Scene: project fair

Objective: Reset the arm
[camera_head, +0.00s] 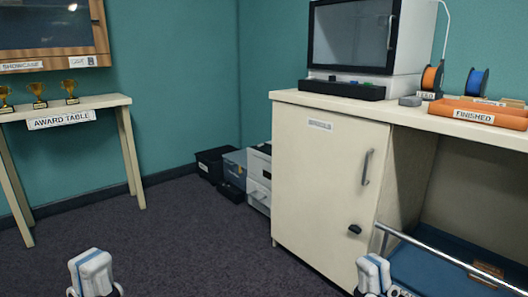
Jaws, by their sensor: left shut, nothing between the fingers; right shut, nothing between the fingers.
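My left gripper (91,270) shows at the bottom left edge, over the dark carpet. It is white with a blue stripe, shut, with nothing held. My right gripper (372,272) shows at the bottom edge right of centre, in front of the cream cabinet (318,190). It is also shut and empty. Both point up and forward, at a similar height in the picture. The rest of both arms is cut off by the lower edge.
An award table (100,101) with small gold trophies stands at the left. Boxes and drawers (259,178) sit in the back corner. A metal rail (450,256) and blue tray (430,268) lie right of my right gripper. Carpet between the grippers is clear.

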